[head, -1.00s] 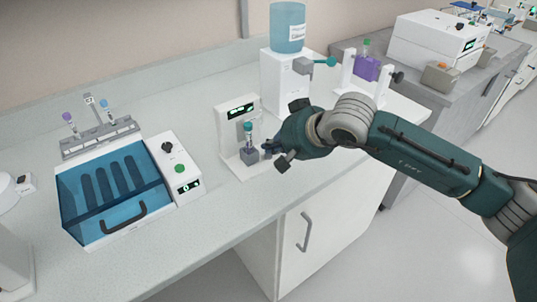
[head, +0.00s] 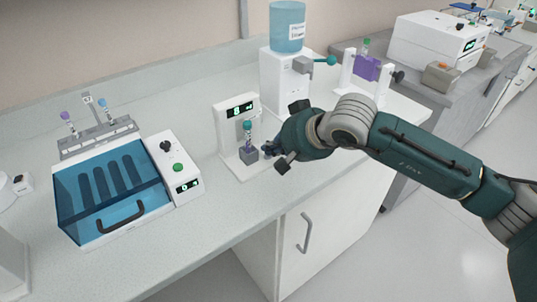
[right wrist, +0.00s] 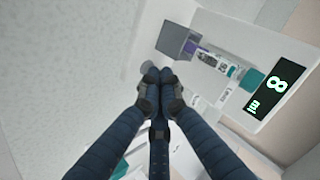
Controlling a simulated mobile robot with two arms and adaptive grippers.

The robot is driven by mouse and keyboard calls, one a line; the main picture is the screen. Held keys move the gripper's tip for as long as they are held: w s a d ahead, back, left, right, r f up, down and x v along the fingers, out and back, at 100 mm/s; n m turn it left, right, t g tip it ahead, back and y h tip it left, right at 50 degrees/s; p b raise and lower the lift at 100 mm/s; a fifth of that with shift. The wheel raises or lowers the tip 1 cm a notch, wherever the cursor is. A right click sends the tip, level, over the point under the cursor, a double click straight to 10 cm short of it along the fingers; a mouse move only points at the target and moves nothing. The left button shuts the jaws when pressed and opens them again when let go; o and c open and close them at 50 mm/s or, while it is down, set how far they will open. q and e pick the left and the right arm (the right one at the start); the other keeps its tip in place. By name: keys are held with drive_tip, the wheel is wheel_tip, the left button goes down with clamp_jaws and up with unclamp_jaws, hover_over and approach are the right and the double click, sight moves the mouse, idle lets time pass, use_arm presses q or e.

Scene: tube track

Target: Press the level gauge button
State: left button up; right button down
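The level gauge (head: 226,131) is a white upright unit on the bench with a dark display (head: 240,110). In the right wrist view its display (right wrist: 275,88) shows a large 8 and smaller characters. A teal-capped tube (head: 248,138) stands in its grey block (head: 249,156). My right gripper (head: 267,150) is just right of the block, low by the gauge base. Its fingers (right wrist: 161,74) are closed together with nothing between them. A pale round button (right wrist: 149,68) shows at the fingertips, partly covered; contact is unclear. My left gripper is out of view.
A blue-lidded bath unit (head: 112,195) with a control box (head: 175,170) stands to the left. A tube rack (head: 98,137) is behind it. A water dispenser (head: 284,85) stands behind my right gripper. The bench front left of the gripper is clear.

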sight(270, 157)
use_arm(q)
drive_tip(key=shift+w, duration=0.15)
use_arm(e)
drive_tip(key=shift+f, duration=0.1)
drive_tip(key=shift+r, duration=0.9)
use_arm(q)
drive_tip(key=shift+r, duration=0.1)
use_arm(e)
drive_tip(key=shift+r, duration=0.1)
drive_tip(key=shift+w+a+r+p, duration=0.1)
drive_tip(key=shift+r+p, duration=0.3)
drive_tip(key=shift+r, duration=0.2)
wheel_tip(270, 157, up, 2)
drive_tip(key=shift+r+p, duration=0.25)
drive_tip(key=shift+p, duration=0.15)
drive_tip(key=shift+r, duration=0.6)
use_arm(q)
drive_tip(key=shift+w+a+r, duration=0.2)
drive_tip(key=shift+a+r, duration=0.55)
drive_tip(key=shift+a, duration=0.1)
